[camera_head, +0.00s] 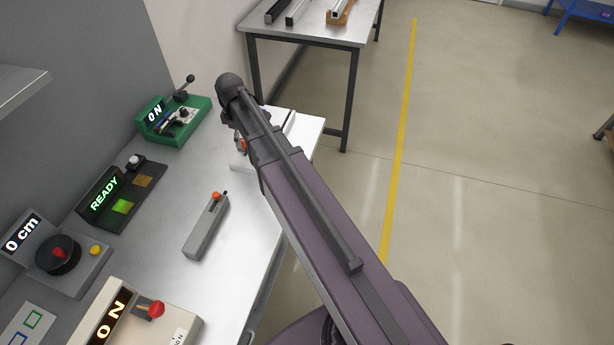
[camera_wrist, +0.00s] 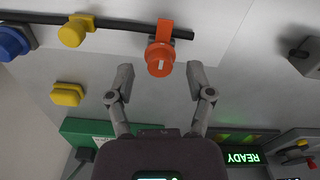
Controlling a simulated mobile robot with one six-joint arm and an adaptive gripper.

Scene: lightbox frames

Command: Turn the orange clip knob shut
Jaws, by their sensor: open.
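My gripper (camera_wrist: 160,80) is open and empty. Its two fingertips are apart, one to the left and one to the right of the knob, with a gap on both sides. In the head view, a small orange part (camera_head: 242,145) shows beside my arm, which hides most of that spot and the fingers.
Along the bar are a yellow clip (camera_wrist: 73,34) and a blue clip (camera_wrist: 14,42); a separate yellow piece (camera_wrist: 67,95) lies nearby. A green device (camera_head: 172,122), a READY box (camera_head: 103,196) and a grey block with an orange top (camera_head: 206,230) stand on the bench.

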